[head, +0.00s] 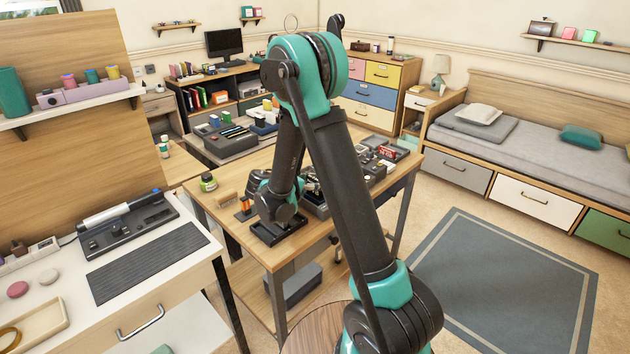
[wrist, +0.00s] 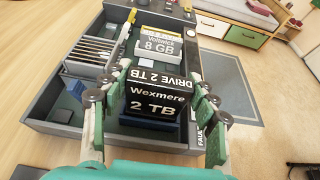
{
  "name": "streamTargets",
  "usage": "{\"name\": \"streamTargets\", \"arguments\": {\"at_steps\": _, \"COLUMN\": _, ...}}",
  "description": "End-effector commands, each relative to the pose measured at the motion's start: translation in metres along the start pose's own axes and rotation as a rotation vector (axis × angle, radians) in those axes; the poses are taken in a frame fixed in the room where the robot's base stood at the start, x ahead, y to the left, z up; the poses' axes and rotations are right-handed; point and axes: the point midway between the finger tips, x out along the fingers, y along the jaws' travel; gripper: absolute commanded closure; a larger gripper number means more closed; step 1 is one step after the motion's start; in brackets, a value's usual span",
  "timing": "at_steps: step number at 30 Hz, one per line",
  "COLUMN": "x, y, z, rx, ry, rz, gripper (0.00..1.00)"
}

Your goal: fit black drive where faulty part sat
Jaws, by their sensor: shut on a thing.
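My gripper (wrist: 150,96) is shut on a black drive (wrist: 156,102), whose label reads Wexmere 2 TB, with one finger at each side. It holds the drive over the near part of an open dark grey case (wrist: 60,128). Blue parts (wrist: 128,122) of the case show just below and beside the drive. I cannot tell whether the drive touches them. A strip with a partly hidden label starting "FAUL" (wrist: 200,136) shows by the right finger. In the head view my arm hides the gripper and drive.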

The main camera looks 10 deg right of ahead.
Motion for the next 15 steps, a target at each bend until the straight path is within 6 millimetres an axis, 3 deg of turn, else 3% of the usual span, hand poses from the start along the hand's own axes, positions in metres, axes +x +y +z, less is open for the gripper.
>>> {"name": "streamTargets", "arguments": {"at_steps": 15, "x": 0.0046, "y": 0.0001, "z": -0.0109, "rx": 0.000, "ry": 0.000, "rz": 0.000, "gripper": 0.74}}
